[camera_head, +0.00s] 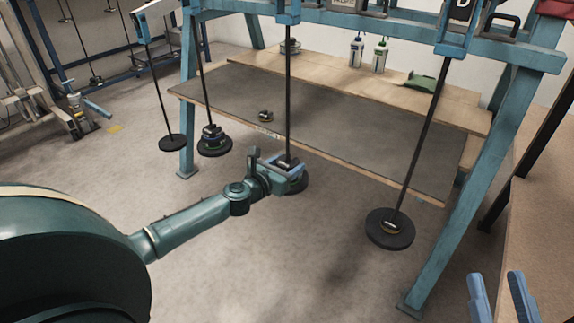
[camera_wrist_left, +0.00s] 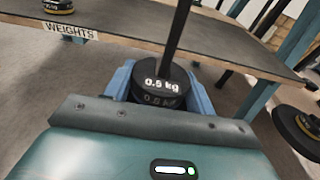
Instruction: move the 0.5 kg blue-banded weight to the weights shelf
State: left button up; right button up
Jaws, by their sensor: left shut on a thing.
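My left gripper (camera_head: 283,164) is shut on a dark weight, at the hanger rod in the middle of the frame. In the left wrist view, the weight (camera_wrist_left: 160,88) reads 0.5 kg and sits between the blue fingers (camera_wrist_left: 160,95); its band colour is not clear. The black rod (camera_wrist_left: 178,30) rises right behind it. The hanger's round plate (camera_head: 293,187) shows partly below the gripper. The weights shelf (camera_head: 340,140) is the grey-topped board behind; its WEIGHTS label shows in the left wrist view (camera_wrist_left: 69,30). My right gripper (camera_head: 500,298) is open and empty at the bottom right.
A yellow-banded weight (camera_head: 265,116) stands on the shelf near its front edge. Other hangers hang left, one with stacked weights (camera_head: 213,142), and right, with a plate (camera_head: 390,230). Blue frame legs (camera_head: 480,180) flank the shelf. Much of the shelf top is clear.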

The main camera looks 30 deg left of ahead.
pick_arm(q)
jog(key=shift+r+p, duration=0.5)
jog(key=shift+p, duration=0.15)
dwell(0.4)
jog(key=s+p, duration=0.1)
jog(key=s, duration=0.5)
jog(key=shift+s+a, duration=0.25)
dwell(0.7)
